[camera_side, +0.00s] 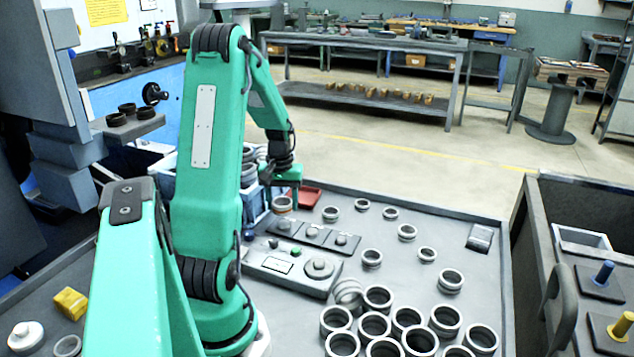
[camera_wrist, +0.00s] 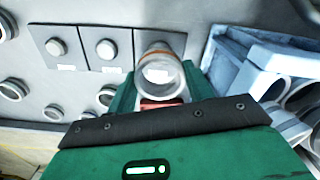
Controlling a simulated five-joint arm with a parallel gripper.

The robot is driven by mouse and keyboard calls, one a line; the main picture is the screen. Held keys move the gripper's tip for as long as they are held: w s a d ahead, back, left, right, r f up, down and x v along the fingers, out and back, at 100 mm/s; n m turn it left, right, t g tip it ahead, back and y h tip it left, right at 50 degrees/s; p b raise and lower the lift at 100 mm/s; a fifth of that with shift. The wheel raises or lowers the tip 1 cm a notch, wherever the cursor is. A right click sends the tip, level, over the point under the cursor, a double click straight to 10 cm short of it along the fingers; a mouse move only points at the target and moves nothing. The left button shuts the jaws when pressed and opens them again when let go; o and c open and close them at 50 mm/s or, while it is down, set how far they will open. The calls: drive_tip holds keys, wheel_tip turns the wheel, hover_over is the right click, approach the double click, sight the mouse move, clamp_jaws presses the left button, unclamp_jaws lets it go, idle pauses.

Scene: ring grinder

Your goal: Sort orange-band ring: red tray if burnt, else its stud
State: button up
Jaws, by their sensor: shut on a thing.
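My gripper (camera_wrist: 158,98) is shut on a pale grey ring (camera_wrist: 160,70) with an orange-red band low on its side. In the side view the ring (camera_side: 282,203) sits under my gripper (camera_side: 284,186), left of the red tray. I cannot tell whether it touches the table. No dark burn shows on its visible face; part of its side is hidden by the jaws. The red tray (camera_side: 310,198) looks empty. Three stud plates lie in a row: left (camera_side: 285,226), middle (camera_side: 312,232), right (camera_side: 341,240). In the wrist view the ring partly covers one plate (camera_wrist: 160,42).
A blue crate with rings (camera_wrist: 245,65) stands close beside my gripper. A control box (camera_side: 290,264) lies in front of the plates. Several loose grey rings (camera_side: 377,297) crowd the table's front right. A bin with blue (camera_side: 604,272) and yellow (camera_side: 622,323) pegs stands at right.

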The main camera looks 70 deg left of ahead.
sight(284, 223)
drive_tip(key=shift+f, duration=0.25)
drive_tip(key=shift+f, duration=2.2)
drive_tip(key=o, duration=1.2)
drive_tip(key=shift+r, duration=3.85)
drive_tip(key=shift+d, duration=0.1)
